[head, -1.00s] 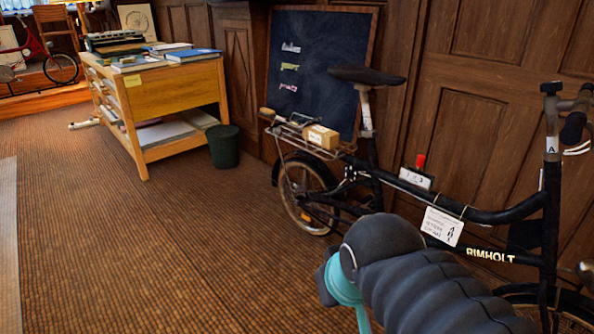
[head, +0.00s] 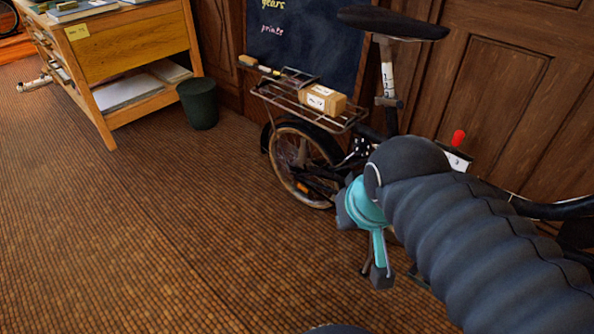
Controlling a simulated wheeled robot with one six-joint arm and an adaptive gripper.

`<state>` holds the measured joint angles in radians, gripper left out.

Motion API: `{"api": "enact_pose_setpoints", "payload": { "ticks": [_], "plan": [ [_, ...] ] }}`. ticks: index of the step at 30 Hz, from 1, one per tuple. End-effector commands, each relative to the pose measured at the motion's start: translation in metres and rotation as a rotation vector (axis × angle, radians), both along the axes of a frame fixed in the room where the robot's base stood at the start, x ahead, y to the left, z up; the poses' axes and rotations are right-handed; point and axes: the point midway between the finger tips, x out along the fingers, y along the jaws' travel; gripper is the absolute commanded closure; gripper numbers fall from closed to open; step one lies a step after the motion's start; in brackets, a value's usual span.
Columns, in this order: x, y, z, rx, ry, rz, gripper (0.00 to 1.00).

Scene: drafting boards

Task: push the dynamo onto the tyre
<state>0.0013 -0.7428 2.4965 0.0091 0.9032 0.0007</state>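The black bicycle's rear wheel, with its tyre (head: 275,166), stands left of my arm in the head view. Its right part is partly hidden by the frame and my arm. A small dark fitting (head: 359,146) sits beside the wheel's upper right; I cannot tell whether it is the dynamo. My gripper (head: 380,277) hangs at the end of the teal wrist, low and to the right of the wheel, apart from the tyre's visible part. Its fingers are too small and edge-on to show whether they are open.
A rear rack (head: 300,100) carries a small box (head: 322,99) above the wheel. The saddle (head: 392,22) is above my arm. A red-topped lever (head: 458,138) shows behind my arm. A dark bin (head: 198,103) and wooden plan chest (head: 130,50) stand left. The floor in front is clear.

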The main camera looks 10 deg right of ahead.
Motion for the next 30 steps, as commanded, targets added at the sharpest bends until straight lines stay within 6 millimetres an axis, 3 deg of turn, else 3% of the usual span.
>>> {"api": "enact_pose_setpoints", "payload": {
  "ticks": [5,14,24,30],
  "plan": [
    [0.014,0.01,-0.012,0.095,0.09,-0.045,1.0],
    [0.069,0.052,-0.043,0.426,0.366,-0.199,1.0],
    [0.153,0.088,-0.083,0.829,0.648,-0.399,1.0],
    [0.211,0.096,-0.113,1.076,0.782,-0.523,1.0]
  ]
}}
